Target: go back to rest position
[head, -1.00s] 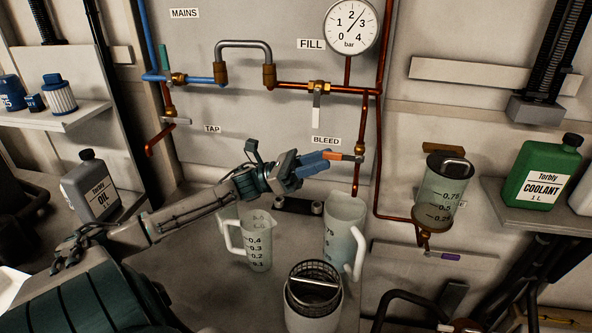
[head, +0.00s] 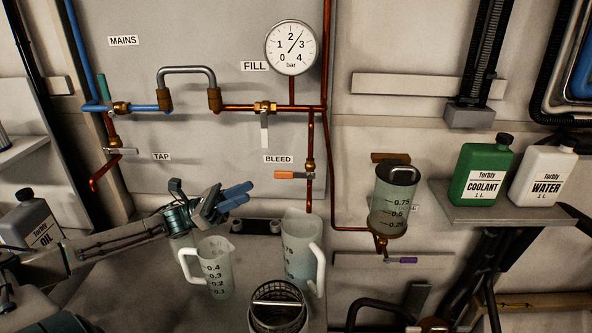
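My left gripper (head: 235,196) comes in from the left and hangs in front of the panel, above a measuring jug. Its blue fingers look slightly apart, with nothing visible between them. It is clear of the orange-handled bleed valve (head: 294,175), whose handle points left under the BLEED label. My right gripper is not in view.
Below stand a small jug (head: 216,270), a larger jug (head: 297,262) with liquid, and a container with a wire basket (head: 278,308). A graduated reservoir (head: 393,205) hangs at right. A shelf (head: 490,214) holds coolant (head: 482,172) and water (head: 541,174) bottles.

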